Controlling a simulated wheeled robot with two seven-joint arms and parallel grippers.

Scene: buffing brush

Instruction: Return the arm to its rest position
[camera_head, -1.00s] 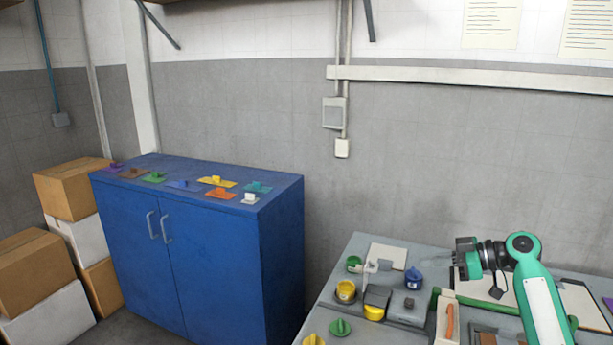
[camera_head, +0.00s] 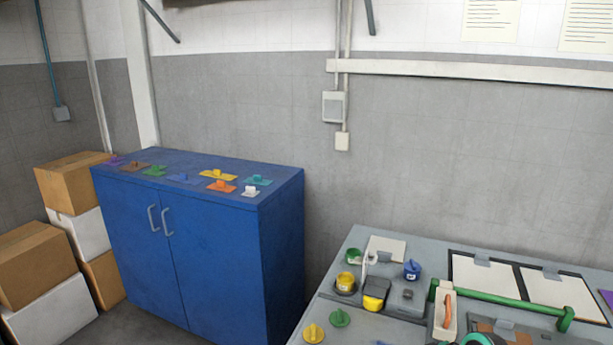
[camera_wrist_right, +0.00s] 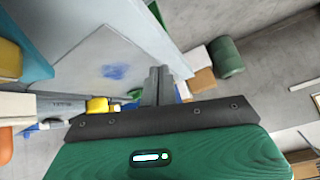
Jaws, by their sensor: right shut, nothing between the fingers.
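My right arm shows only as a bit of green link (camera_head: 478,340) at the bottom edge of the head view. Its gripper is outside that view. In the right wrist view my right gripper (camera_wrist_right: 158,75) is shut, its two fingers together with nothing between them. It appears clear of the grey workbench (camera_head: 370,328), whose edge lies to the left in the wrist view. My left gripper is not in view.
The bench carries a green bar (camera_head: 500,302), a white holder with an orange handle (camera_head: 449,308), and yellow, green and blue knobbed pieces. A blue cabinet (camera_head: 215,255) with several coloured pieces on top stands left. Cardboard boxes (camera_head: 73,184) are stacked beside it.

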